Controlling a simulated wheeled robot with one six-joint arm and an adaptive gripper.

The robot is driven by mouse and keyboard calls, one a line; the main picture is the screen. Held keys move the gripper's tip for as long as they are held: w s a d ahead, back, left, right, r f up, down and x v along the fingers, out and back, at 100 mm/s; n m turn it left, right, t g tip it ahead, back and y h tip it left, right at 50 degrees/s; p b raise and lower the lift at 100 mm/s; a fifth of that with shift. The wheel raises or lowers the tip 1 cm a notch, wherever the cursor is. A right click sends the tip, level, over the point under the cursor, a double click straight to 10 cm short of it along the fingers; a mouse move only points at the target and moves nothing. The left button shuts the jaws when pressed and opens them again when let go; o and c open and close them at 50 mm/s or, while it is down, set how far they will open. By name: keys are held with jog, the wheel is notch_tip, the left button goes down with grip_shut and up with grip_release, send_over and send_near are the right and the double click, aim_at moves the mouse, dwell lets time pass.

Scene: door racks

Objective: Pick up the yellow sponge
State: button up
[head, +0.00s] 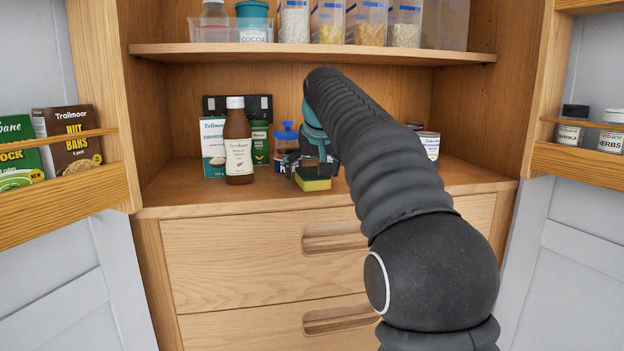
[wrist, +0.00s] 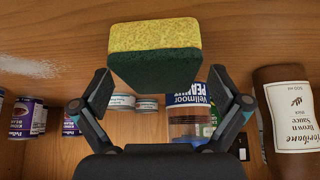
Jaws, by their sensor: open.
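The yellow sponge (head: 313,183) lies on the cabinet's lower shelf near its front edge, with a dark green layer on top in the head view. In the wrist view the sponge (wrist: 154,38) shows yellow above green at top centre. My gripper (head: 312,166) is just over and behind the sponge in the head view, partly covering it. In the wrist view my gripper (wrist: 160,76) is open, one finger to each side, and the sponge sits in line with the gap. I cannot tell whether a finger touches it.
A brown sauce bottle (head: 238,145), a white-and-green box (head: 214,150) and a blue-lidded jar (head: 285,138) stand left of the sponge. Cans (head: 430,147) stand to the right, partly behind my arm. An upper shelf (head: 340,54) holds containers. A pale patch (wrist: 27,67) marks the wood.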

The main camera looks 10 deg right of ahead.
jog(key=shift+f, duration=0.1)
jog(key=shift+c, duration=0.2)
jog(key=c, duration=0.8)
